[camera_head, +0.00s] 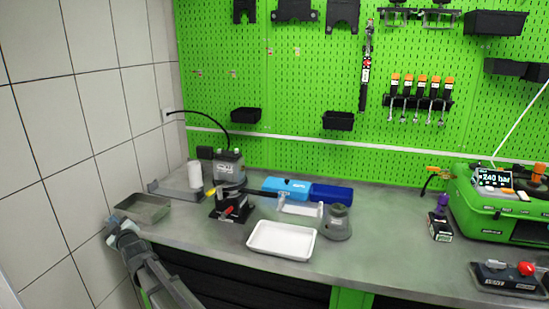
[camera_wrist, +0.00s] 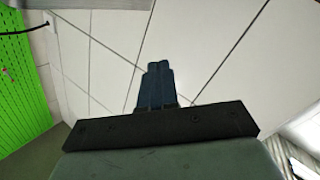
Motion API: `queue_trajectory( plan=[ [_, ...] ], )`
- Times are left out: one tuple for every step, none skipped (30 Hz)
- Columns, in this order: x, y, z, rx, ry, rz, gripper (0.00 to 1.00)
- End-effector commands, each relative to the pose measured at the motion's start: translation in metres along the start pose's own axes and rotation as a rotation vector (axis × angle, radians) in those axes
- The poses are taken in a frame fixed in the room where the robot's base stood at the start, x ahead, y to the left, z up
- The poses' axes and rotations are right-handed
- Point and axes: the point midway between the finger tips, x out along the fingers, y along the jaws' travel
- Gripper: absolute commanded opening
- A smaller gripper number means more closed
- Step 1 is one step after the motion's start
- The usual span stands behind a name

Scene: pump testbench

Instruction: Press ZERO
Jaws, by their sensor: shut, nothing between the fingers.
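My gripper (camera_head: 113,222) is at the left, by the tiled wall and close to the left end of the bench. In the wrist view its dark fingers (camera_wrist: 158,70) are together and empty, with white tiles behind them. A green case (camera_head: 500,218) stands at the right of the bench, far from my gripper. A display (camera_head: 492,179) on it reads 240 bar. Small orange and white parts sit on its top. I cannot read a ZERO label anywhere. A dark box (camera_head: 505,277) marked VENT, with a red knob, lies in front of the case.
A grey tray (camera_head: 143,208) lies near my gripper. A grey pump (camera_head: 229,168), a blue tool (camera_head: 300,190), a white tray (camera_head: 283,240) and a grey-green part (camera_head: 337,223) stand mid-bench. A purple-topped bottle (camera_head: 440,222) is beside the case.

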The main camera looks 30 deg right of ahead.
Motion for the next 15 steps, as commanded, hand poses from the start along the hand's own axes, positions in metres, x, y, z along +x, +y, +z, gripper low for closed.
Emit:
queue_trajectory(
  plan=[
    [0.003, 0.021, -0.010, -0.035, 0.021, 0.030, 0.00],
    [0.003, 0.032, -0.014, -0.057, 0.030, 0.046, 0.00],
    [0.004, 0.047, -0.021, -0.089, 0.042, 0.066, 0.00],
    [0.004, 0.058, -0.025, -0.111, 0.051, 0.083, 0.00],
    [0.004, 0.070, -0.029, -0.135, 0.059, 0.099, 0.00],
    [0.004, 0.085, -0.034, -0.168, 0.068, 0.120, 0.00],
    [0.003, 0.096, -0.038, -0.192, 0.074, 0.136, 0.00],
    [0.003, 0.108, -0.041, -0.216, 0.079, 0.153, 0.00],
    [0.001, 0.123, -0.045, -0.249, 0.085, 0.175, 0.00],
    [0.000, 0.135, -0.048, -0.275, 0.089, 0.191, 0.00],
    [-0.001, 0.147, -0.051, -0.299, 0.092, 0.207, 0.00],
    [-0.003, 0.162, -0.054, -0.333, 0.095, 0.228, 0.00],
    [-0.005, 0.173, -0.057, -0.358, 0.097, 0.244, 0.00],
    [-0.007, 0.186, -0.060, -0.384, 0.098, 0.261, 0.00],
    [-0.009, 0.201, -0.062, -0.416, 0.099, 0.282, 0.00]
  ],
)
